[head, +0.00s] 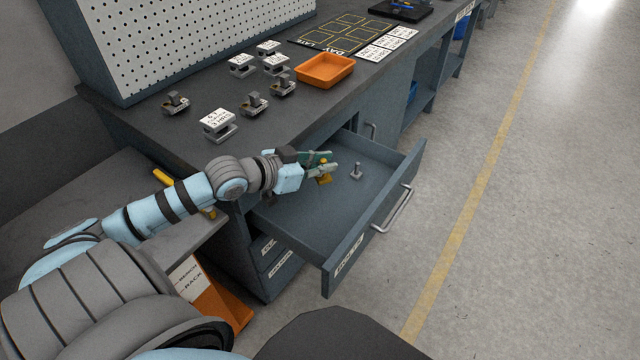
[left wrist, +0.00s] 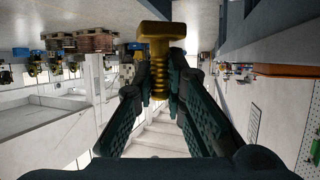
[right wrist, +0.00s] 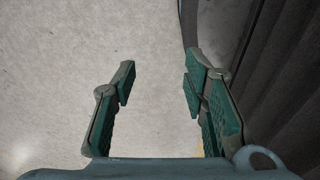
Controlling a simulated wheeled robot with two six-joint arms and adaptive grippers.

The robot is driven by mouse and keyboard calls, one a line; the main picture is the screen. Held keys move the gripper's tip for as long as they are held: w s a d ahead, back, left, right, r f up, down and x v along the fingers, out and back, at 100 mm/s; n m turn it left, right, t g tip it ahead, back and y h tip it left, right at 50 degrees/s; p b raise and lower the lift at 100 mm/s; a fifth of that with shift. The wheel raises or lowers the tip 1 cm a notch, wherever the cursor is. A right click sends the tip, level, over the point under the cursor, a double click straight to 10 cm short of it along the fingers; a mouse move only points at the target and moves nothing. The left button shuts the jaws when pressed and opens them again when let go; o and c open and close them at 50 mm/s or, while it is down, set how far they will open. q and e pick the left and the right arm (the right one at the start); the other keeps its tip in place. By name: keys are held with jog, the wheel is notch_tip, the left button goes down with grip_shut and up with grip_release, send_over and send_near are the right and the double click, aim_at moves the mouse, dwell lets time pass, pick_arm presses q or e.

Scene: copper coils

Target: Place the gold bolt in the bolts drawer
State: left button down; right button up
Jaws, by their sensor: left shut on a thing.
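The gold bolt (head: 323,179) is between the fingertips of my left gripper (head: 322,163), over the open drawer (head: 318,228) in the head view. In the left wrist view the gold bolt (left wrist: 158,55) stands between the two fingers of the left gripper (left wrist: 160,84), its wide head beyond the tips. The gripper is shut on it. Whether the bolt touches the drawer floor is hard to tell. The drawer has a small label on its front, too small to read surely. My right gripper (right wrist: 158,82) shows in the right wrist view, open and empty above the floor.
A grey bolt (head: 356,171) stands in the drawer, right of the gold one. The bench top holds an orange tray (head: 325,69), several grey parts with white cards (head: 219,123), and a marked mat (head: 345,34). Free drawer floor lies in front of the bolts.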

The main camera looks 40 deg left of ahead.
pick_arm(q)
jog(key=w+a+f+n+y+b, duration=0.2)
jog(key=w+a, duration=0.1)
jog(key=a, duration=0.1)
pick_arm(e)
notch_tip(320, 180, down, 10)
jog(key=w+d+b, duration=0.2)
jog(key=d+b, duration=0.1)
jog(key=b, duration=0.4)
pick_arm(q)
jog(key=shift+t+y, duration=0.3)
jog(key=f+b, duration=0.1)
jog(key=f, duration=0.5)
jog(key=f+b, duration=0.1)
jog(key=f, duration=0.5)
jog(key=f+b, duration=0.1)
jog(key=f, duration=0.6)
jog(key=shift+s+a, duration=0.25)
pick_arm(e)
jog(key=w+a+t, duration=0.1)
jog(key=w+a, duration=0.1)
jog(key=w, duration=0.3)
jog(key=shift+w+a+f+t, duration=0.3)
jog(key=shift+w, duration=0.1)
jog(key=shift+w+f, duration=0.1)
